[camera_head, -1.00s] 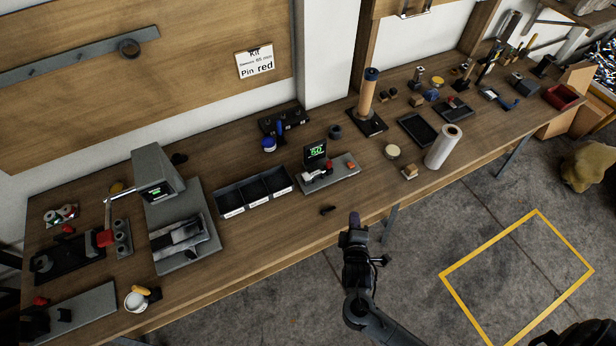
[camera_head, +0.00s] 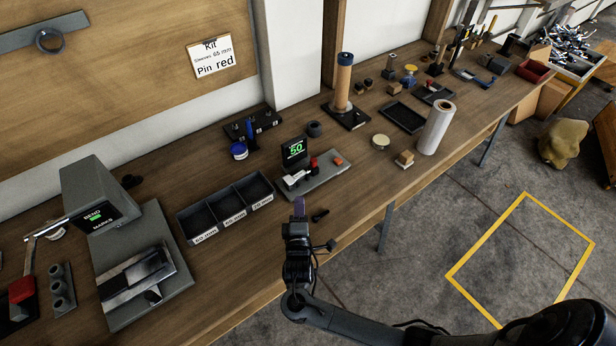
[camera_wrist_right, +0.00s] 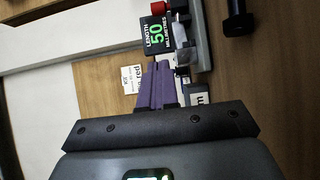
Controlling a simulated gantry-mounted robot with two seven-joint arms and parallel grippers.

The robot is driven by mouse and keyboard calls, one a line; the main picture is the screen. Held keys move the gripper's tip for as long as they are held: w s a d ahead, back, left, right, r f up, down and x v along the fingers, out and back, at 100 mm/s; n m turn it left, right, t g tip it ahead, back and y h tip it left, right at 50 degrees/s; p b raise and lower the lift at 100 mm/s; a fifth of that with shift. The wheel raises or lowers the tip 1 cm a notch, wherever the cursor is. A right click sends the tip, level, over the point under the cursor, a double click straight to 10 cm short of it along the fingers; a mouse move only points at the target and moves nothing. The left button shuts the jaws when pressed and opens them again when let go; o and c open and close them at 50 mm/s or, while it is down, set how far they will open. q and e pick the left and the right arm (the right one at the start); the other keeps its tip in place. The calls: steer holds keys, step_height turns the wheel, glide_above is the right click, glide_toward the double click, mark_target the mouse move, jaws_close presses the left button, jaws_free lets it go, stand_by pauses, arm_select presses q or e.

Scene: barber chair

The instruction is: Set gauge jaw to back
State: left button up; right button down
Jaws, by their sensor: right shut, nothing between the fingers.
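The gauge (camera_head: 318,177) is a grey plate on the bench with a black display (camera_head: 294,150) reading 50 in green. A white jaw (camera_head: 297,180) and a red part (camera_head: 314,163) sit on it. In the right wrist view the display (camera_wrist_right: 157,34) reads "LENGTH 50", with the pale jaw (camera_wrist_right: 181,36) beside it. My right gripper (camera_head: 299,205) is shut and empty, just in front of the gauge's left end. Its purple fingers (camera_wrist_right: 156,85) point toward the gauge in the wrist view; contact with the jaw cannot be told. My left gripper is not seen.
A labelled three-compartment bin (camera_head: 227,207) stands left of the gauge. A bending machine (camera_head: 110,225) is at left. A white roll (camera_head: 436,127) stands at right.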

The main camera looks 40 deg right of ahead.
mark_target(311, 167)
steer(key=shift+w, duration=0.1)
stand_by(0.3)
steer(key=shift+w+d, duration=0.25)
steer(key=shift+w, duration=0.1)
steer(key=b+x, duration=0.2)
steer(key=x, duration=0.7)
steer(key=shift+w+d+b, duration=0.2)
steer(key=shift+b, duration=0.1)
steer(key=shift+d, duration=1.8)
